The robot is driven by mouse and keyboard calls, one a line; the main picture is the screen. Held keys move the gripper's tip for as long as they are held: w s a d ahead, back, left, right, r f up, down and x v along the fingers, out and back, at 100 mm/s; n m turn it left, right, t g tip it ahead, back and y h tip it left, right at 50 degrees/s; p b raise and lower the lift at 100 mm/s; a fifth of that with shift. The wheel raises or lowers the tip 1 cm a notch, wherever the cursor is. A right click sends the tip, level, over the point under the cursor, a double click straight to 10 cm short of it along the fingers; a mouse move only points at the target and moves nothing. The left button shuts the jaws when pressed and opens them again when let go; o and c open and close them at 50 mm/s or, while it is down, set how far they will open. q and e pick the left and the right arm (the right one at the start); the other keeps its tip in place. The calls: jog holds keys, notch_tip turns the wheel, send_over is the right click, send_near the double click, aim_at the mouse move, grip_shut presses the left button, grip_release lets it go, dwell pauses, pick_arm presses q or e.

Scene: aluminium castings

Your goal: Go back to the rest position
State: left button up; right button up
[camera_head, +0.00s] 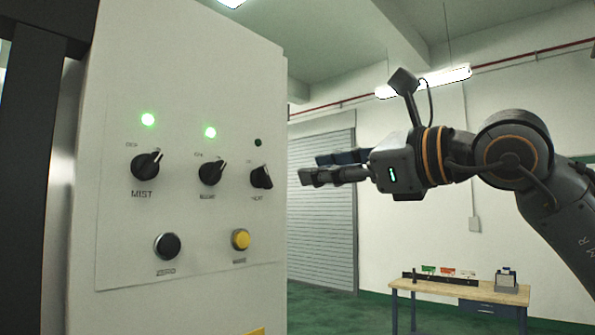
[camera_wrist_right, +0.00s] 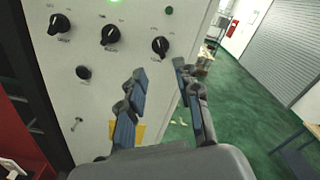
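My right gripper (camera_head: 313,168) reaches in from the right, a little right of the third knob (camera_head: 261,178) on the cabinet's control panel (camera_head: 200,130). It appears clear of the panel. In the right wrist view, the two blue-padded fingers of the right gripper (camera_wrist_right: 160,72) stand apart with nothing between them. The MIST knob (camera_head: 146,165) and the middle knob (camera_head: 211,172) have lit green lamps above them. The lamp above the third knob (camera_head: 258,142) is dark. My left gripper is in neither view.
The panel also carries a black button (camera_head: 167,246) and a yellow button (camera_head: 240,240). A wooden workbench (camera_head: 460,292) stands at the back right, with a roller shutter (camera_head: 322,215) behind. Green floor (camera_wrist_right: 240,105) lies open right of the cabinet.

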jog(key=shift+v, duration=0.9)
